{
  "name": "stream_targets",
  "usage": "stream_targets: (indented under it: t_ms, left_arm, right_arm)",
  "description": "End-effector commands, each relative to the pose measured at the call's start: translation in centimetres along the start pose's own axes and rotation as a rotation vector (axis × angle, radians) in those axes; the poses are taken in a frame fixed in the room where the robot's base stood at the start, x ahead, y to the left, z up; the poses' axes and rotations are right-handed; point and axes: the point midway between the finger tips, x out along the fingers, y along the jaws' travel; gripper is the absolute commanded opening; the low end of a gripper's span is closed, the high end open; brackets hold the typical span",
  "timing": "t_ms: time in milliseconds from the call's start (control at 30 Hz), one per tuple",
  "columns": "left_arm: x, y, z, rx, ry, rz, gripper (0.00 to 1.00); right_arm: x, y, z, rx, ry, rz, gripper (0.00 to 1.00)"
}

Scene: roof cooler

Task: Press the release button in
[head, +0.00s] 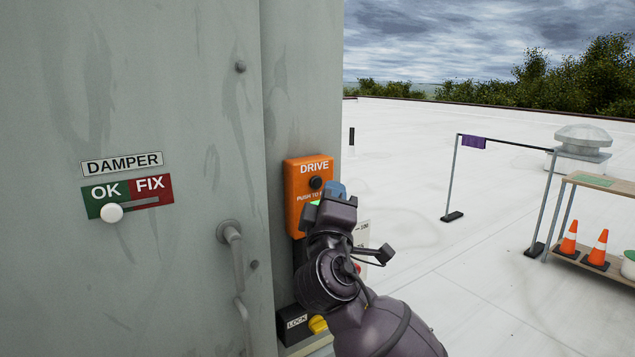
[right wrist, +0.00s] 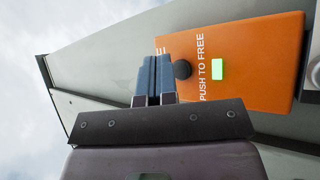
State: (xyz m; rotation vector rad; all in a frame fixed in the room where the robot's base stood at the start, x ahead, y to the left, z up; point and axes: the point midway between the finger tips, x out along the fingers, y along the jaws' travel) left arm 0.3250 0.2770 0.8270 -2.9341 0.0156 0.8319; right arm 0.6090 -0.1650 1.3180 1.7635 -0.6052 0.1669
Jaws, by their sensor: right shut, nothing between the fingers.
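The orange drive box (head: 293,205) is mounted on the grey cabinet's side, labelled "DRIVE" and "PUSH TO FREE". Its round black release button (head: 316,182) stands out from the face; it also shows in the right wrist view (right wrist: 182,69). A green light (right wrist: 218,70) glows below the button on the box. My right gripper (head: 335,188) is shut and empty, with its blue fingertips close to the button. In the right wrist view the closed fingers (right wrist: 153,72) appear just left of the button; I cannot tell whether they touch it. My left gripper is out of view.
The grey cabinet wall (head: 190,80) carries a damper slider (head: 112,212) at "OK" and a pipe-like handle (head: 230,235). A lock block (head: 293,325) with a yellow knob sits low, near my right arm. Open white roof (head: 410,170) lies to the right.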

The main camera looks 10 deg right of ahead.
Motion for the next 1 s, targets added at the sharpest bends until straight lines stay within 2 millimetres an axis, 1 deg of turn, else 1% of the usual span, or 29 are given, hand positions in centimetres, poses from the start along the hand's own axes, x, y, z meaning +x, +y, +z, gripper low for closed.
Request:
stream_targets:
  t_ms: [200,600,1000]
  left_arm:
    - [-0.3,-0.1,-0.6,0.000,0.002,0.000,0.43]
    - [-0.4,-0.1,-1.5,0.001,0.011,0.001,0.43]
    - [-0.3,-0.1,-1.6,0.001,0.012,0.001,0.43]
  right_arm:
    - [-1.2,1.1,0.9,0.001,0.000,0.001,0.00]
    - [-3.3,2.5,2.4,0.001,0.000,0.001,0.00]
    - [-3.5,2.6,2.6,0.002,0.000,0.001,0.00]
